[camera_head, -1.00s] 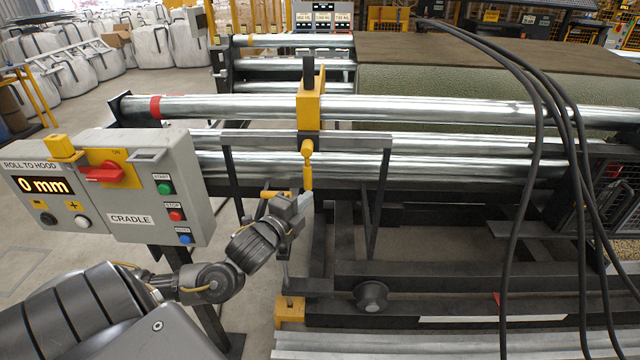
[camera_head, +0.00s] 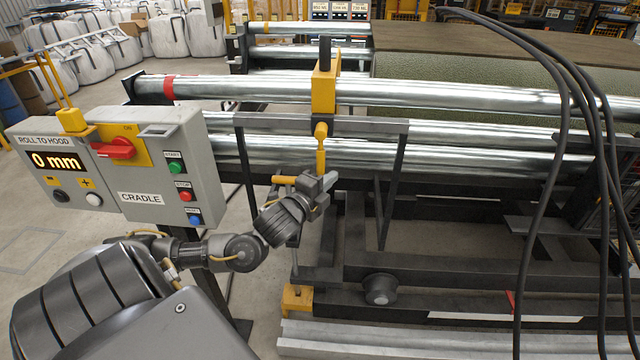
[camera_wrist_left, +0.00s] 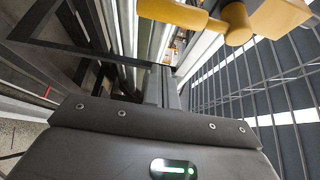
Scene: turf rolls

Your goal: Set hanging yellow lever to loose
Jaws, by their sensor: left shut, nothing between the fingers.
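The yellow lever (camera_head: 320,152) hangs straight down from its pivot under the yellow clamp block (camera_head: 324,90) on the steel roller. My left gripper (camera_head: 324,184) is shut and empty at the lever's lower end. In the head view its tip overlaps that end, and I cannot tell whether they touch. In the left wrist view the yellow lever (camera_wrist_left: 172,12) crosses the top edge, beyond the shut fingers (camera_wrist_left: 162,86) and apart from them in the picture. My right gripper is not in view.
The grey cradle control box (camera_head: 172,185), with a red switch and a display reading 0 mm, stands left of my arm. A dark rail frame (camera_head: 385,126) surrounds the lever area. Black cables (camera_head: 585,130) hang at the right. A green turf roll (camera_head: 470,85) lies behind.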

